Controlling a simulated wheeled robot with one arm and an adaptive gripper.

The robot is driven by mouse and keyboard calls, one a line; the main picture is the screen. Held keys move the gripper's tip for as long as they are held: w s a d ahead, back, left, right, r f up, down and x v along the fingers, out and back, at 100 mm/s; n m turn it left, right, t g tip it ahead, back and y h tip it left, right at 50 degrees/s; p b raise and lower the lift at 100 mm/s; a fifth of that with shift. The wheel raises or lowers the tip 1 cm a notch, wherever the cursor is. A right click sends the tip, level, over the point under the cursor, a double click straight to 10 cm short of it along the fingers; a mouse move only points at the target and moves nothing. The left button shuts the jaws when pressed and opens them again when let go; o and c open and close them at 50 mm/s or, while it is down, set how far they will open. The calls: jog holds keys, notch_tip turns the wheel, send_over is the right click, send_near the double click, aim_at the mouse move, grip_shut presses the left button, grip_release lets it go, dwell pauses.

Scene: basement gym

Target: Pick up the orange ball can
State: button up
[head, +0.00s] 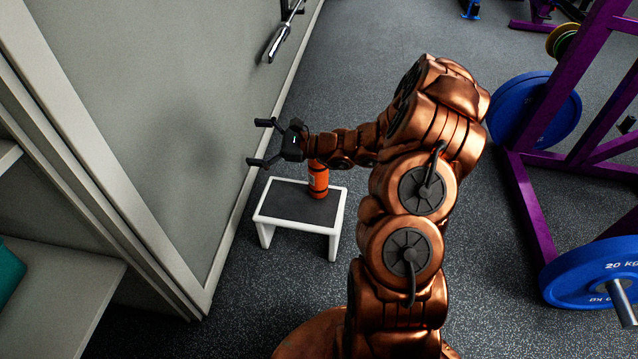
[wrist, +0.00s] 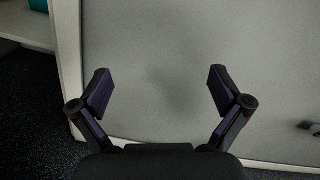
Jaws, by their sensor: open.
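The orange ball can (head: 318,181) stands upright on a small white step stool (head: 263,224) with a dark top, near the stool's far right edge. My gripper (head: 257,142) is open and empty. It is above and to the left of the can in the head view, pointing at the grey wall. My wrist partly covers the can's top. In the wrist view my gripper's two fingers (wrist: 160,92) are spread apart with only the wall between them; the can does not show there.
The grey wall panel (head: 180,110) runs along the left, close to my fingertips. Shelves (head: 60,285) stand at the lower left. A purple rack (head: 535,205) with blue weight plates (head: 590,272) stands at the right. A bar (head: 279,42) hangs on the wall. The floor behind the stool is clear.

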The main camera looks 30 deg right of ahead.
aim_at(325, 166)
jog(key=d+f+m+t+h+b, duration=0.2)
jog(key=d+f+m+h, duration=0.1)
jog(key=d+f, duration=0.5)
jog(key=d+f+m+t+h+b, duration=0.2)
jog(key=d+f+m+h+b, duration=0.1)
jog(key=d+f, duration=0.5)
jog(key=d+f+m+t+h+b, duration=0.2)
jog(key=d+f+m+h, duration=0.3)
jog(key=d+f, duration=0.4)
jog(key=shift+w+f+m+b, duration=0.4)
jog(key=shift+f+m, duration=0.05)
jog(key=shift+m, duration=0.25)
jog(key=shift+w+d+f, duration=0.15)
jog(key=shift+d+f, duration=0.05)
jog(key=shift+w+a, duration=0.1)
jog(key=shift+w, duration=0.25)
jog(key=w+b, duration=0.1)
jog(key=w+a+b, duration=0.1)
jog(key=w, duration=0.1)
jog(key=w+b, duration=0.1)
jog(key=w, duration=0.1)
jog(key=shift+w+a+r, duration=0.15)
jog(key=shift+w+a, duration=0.1)
jog(key=shift+a, duration=0.05)
jog(key=shift+w+r, duration=0.15)
jog(key=shift+w, duration=0.35)
jog(key=shift+c, duration=0.3)
jog(key=c, duration=1.7)
